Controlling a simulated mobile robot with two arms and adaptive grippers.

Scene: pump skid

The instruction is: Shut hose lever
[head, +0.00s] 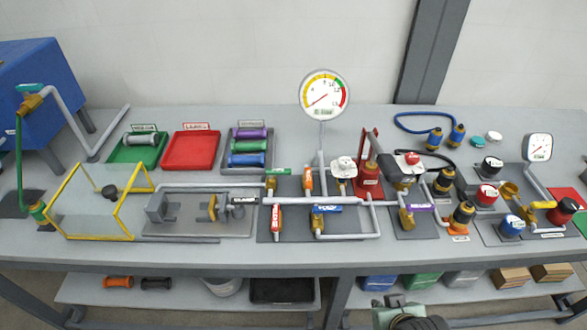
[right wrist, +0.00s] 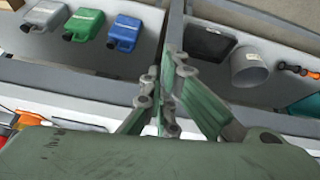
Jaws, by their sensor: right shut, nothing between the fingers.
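A teal lever (head: 29,88) sits on top of a brass valve (head: 30,103) at the far left, beside the blue tank. The lever lies roughly flat, across the line of the green hose (head: 19,155), which hangs from the valve to a lower fitting on the bench. My right gripper (right wrist: 168,95) is shut and empty in the right wrist view, in front of the bench edge. Part of my right arm shows at the bottom of the head view, far from the lever. My left gripper is not in view.
A yellow-framed clear guard (head: 98,208) stands near the hose's lower end. A grey pipe (head: 68,115) runs down from the valve area. Trays, gauges and several other coloured levers fill the bench (head: 190,255). A lower shelf holds bottles, a bucket and boxes.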

